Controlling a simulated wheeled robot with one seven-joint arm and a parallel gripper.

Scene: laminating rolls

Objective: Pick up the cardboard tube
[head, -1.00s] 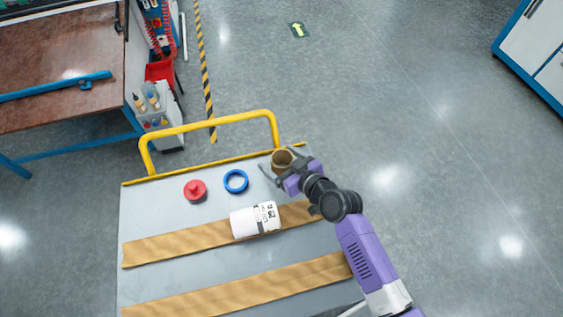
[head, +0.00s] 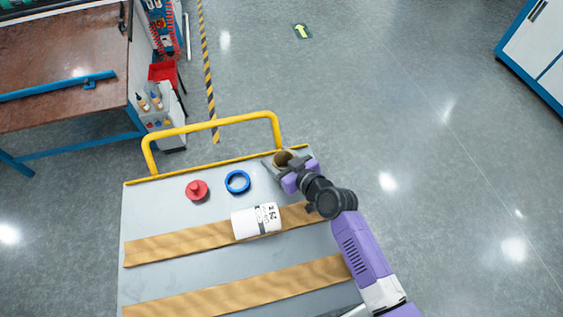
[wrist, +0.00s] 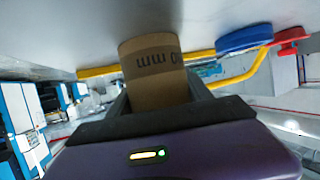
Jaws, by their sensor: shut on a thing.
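The cardboard tube (head: 283,158) is brown and hollow, standing near the far right corner of the grey cart top (head: 160,215). My gripper (head: 282,167) has its fingers on either side of the tube and is shut on it. In the wrist view the tube (wrist: 153,70) shows dark printed lettering and sits between the two fingers (wrist: 158,98). One end of it meets or nearly meets the grey surface; I cannot tell whether it is lifted.
A blue ring (head: 237,181), a red knobbed object (head: 196,189) and a white labelled roll (head: 256,221) are on the cart. Two brown strips (head: 180,244) cross its top. A yellow handle rail (head: 210,124) rises along the far edge. Open floor lies to the right.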

